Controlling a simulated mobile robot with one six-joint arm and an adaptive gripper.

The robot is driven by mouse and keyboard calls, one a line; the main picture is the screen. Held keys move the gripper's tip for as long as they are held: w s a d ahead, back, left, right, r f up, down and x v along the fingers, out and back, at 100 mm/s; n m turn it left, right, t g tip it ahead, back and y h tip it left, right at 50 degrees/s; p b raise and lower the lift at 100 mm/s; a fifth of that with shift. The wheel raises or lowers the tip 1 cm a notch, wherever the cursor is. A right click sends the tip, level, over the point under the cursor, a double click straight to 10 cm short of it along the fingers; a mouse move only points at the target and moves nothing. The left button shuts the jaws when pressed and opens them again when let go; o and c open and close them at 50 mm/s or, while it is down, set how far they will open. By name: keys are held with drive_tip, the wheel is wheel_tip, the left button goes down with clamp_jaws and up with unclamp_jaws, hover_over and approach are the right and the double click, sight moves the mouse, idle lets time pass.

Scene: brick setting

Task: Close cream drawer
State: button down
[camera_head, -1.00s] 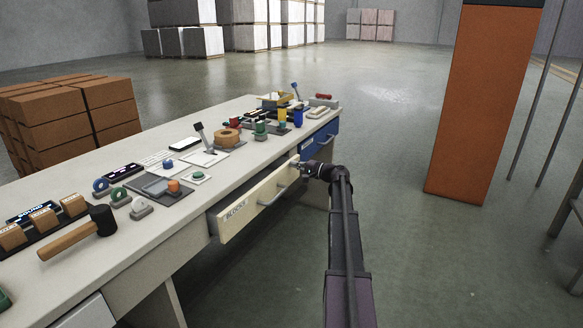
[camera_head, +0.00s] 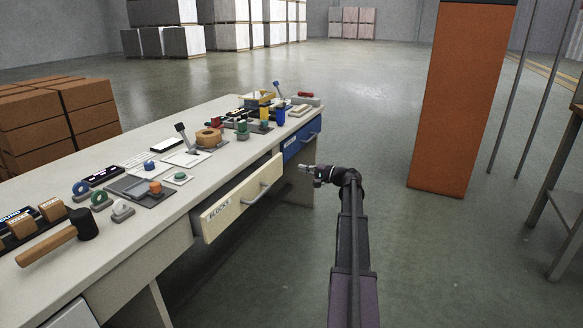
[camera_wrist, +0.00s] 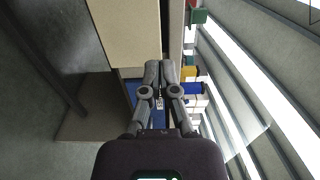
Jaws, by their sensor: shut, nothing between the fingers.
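The cream drawer (camera_head: 236,200), labelled "BLOCKS", sticks out from the front of the white workbench (camera_head: 150,232), with a dark gap showing behind its front. In the wrist view my closed fingertips (camera_wrist: 159,63) lie next to the cream front (camera_wrist: 125,35); I cannot tell the distance there.
A blue drawer (camera_head: 301,140) sits farther along the bench. The bench top holds several small objects and a mallet (camera_head: 62,236). An orange pillar (camera_head: 460,100) stands at the right. The floor beside my arm is clear.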

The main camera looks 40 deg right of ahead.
sight(249, 182)
drive_tip(key=shift+v, duration=1.45)
drive_tip(key=shift+a, duration=0.1)
drive_tip(key=s+a, duration=0.3)
drive_tip(key=a, duration=0.4)
drive_tip(key=s+a, duration=0.4)
drive_tip(key=a, duration=0.4)
drive_tip(key=shift+a+f, duration=0.2)
drive_tip(key=shift+w, duration=0.1)
drive_tip(key=x, duration=1.4)
drive_tip(key=shift+d, duration=0.1)
